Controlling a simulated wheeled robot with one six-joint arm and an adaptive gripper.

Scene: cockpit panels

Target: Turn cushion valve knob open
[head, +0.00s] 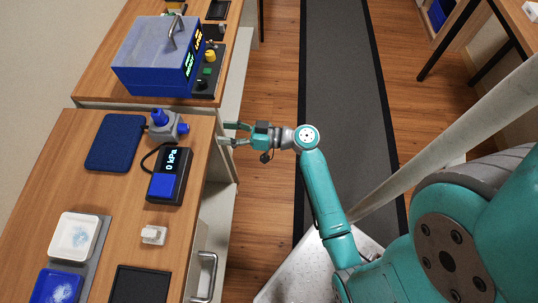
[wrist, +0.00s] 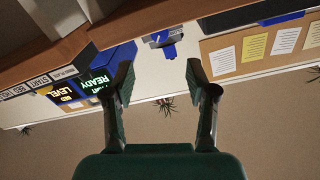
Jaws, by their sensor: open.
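The cushion valve (head: 170,127) is a grey block with blue knobs, on the wooden desk near its right edge. In the wrist view the valve's blue knob (wrist: 168,50) appears ahead, between the fingers. A dark blue cushion (head: 115,142) lies left of the valve. My gripper (head: 228,133) is open and empty, to the right of the valve and apart from it, pointing at it over the desk's right edge. The open fingers also show in the wrist view (wrist: 158,82).
A black gauge (head: 170,175) reading 0 kPa stands in front of the valve, with a cable. A blue box with a display (head: 160,55) stands behind. A small white block (head: 153,235), a white tray (head: 75,237) and a blue tray (head: 53,287) lie nearer. The floor aisle is clear.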

